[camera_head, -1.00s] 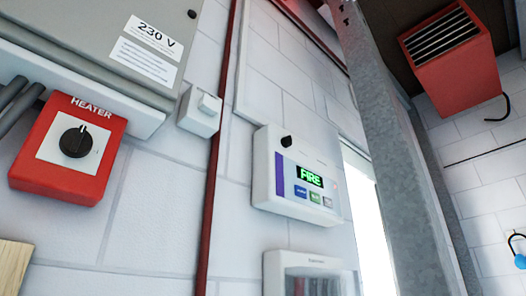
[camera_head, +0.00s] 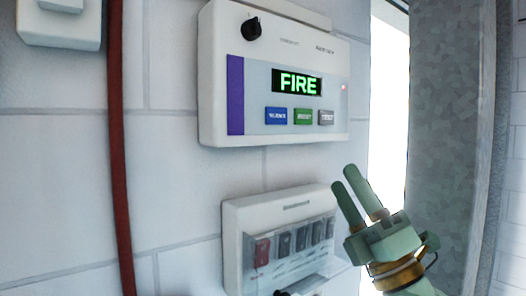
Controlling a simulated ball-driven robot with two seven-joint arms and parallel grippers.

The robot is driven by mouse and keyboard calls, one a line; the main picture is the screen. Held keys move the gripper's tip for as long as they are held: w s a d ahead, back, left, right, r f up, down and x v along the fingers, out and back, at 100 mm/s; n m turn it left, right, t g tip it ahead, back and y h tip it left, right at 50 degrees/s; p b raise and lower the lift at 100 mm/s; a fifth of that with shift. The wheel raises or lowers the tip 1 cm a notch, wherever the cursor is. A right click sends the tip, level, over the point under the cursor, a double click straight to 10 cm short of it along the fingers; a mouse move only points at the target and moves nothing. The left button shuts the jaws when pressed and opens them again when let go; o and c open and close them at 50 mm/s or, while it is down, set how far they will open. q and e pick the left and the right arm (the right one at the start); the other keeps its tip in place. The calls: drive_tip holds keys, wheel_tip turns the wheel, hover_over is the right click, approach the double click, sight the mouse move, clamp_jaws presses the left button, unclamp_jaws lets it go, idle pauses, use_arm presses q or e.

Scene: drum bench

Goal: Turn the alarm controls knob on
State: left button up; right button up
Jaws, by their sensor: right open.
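The alarm controls panel (camera_head: 215,75) is a white box on the wall at the upper middle. Its black knob (camera_head: 251,29) sits at the panel's upper left. A small display (camera_head: 297,83) reads FIRE in green, above a blue, a green and a grey button. My right gripper (camera_head: 345,186) is below and right of the panel, clear of the knob. Its two green fingers are apart and empty, pointing up and left. My left gripper is not in view.
A second white box (camera_head: 233,218) with a clear cover and several switches is mounted below the panel. A red pipe (camera_head: 121,170) runs down the wall at left. A white box (camera_head: 60,30) is at the upper left. A grey metal post (camera_head: 440,110) stands at right.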

drive_tip(key=s+a+r+n+g+y, duration=0.3)
drive_tip(key=r+n+g+y, duration=0.15)
drive_tip(key=n+g, duration=0.45)
drive_tip(key=s+a+r+n+g+y, duration=0.2)
drive_tip(key=a+r+n+g+y, duration=0.25)
drive_tip(key=n+g, duration=0.5)
drive_tip(key=n+t+h+p, duration=0.1)
drive_tip(key=n+t+h, duration=0.65)
drive_tip(key=h, duration=0.65)
approach(259, 26)
drive_tip(key=shift+m+t+y, duration=0.4)
drive_tip(key=shift+m+t, duration=0.1)
drive_tip(key=shift+t, duration=0.3)
drive_tip(key=p+x, duration=0.4)
drive_tip(key=x, duration=0.1)
drive_tip(key=f+p+x, duration=0.1)
drive_tip(key=p+x, duration=0.1)
drive_tip(key=p, duration=0.1)
drive_tip(key=shift+w+a, duration=0.2)
drive_tip(key=shift+a, duration=0.2)
drive_tip(key=shift+w+a+f, duration=0.2)
drive_tip(key=shift+w+a, duration=0.25)
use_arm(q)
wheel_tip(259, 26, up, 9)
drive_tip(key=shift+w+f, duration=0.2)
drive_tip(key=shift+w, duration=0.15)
use_arm(e)
drive_tip(key=c, duration=0.9)
